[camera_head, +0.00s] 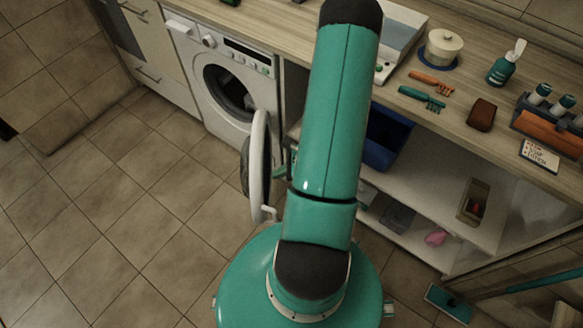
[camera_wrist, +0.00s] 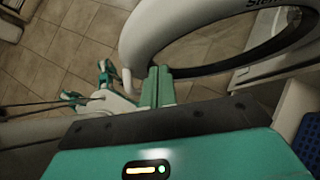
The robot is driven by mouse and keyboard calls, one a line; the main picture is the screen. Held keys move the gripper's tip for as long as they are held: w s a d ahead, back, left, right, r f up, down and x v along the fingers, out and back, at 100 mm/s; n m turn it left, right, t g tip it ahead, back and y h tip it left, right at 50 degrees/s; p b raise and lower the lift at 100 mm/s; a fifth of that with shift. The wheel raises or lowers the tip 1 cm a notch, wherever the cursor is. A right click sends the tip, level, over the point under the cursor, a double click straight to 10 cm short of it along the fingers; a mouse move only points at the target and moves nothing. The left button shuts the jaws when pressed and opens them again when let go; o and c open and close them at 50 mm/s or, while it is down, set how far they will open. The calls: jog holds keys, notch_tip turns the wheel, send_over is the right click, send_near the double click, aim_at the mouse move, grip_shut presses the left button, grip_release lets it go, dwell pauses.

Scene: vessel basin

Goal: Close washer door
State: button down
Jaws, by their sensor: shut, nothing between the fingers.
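The white washing machine (camera_head: 226,84) stands under the counter, its round drum opening exposed. Its door (camera_head: 258,168) is swung wide open and appears nearly edge-on in the head view. In the wrist view the door's white rim (camera_wrist: 147,42) curves around dark glass at the top right. My gripper (camera_wrist: 158,70) is shut and empty, with its green fingertips right beside the rim. I cannot tell whether they touch it. In the head view my arm hides most of the gripper; only small teal parts show to the right of the door.
A blue crate (camera_head: 388,138) sits under the counter right of the washer. The counter (camera_head: 430,78) holds a white pot (camera_head: 443,48), a green soap bottle (camera_head: 506,64) and brushes. Tiled floor (camera_head: 120,190) left of the door is clear.

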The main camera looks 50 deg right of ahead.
aim_at(262, 167)
jog(key=shift+w+a, duration=0.8)
jog(key=shift+w, duration=0.25)
jog(key=shift+w+a, duration=0.15)
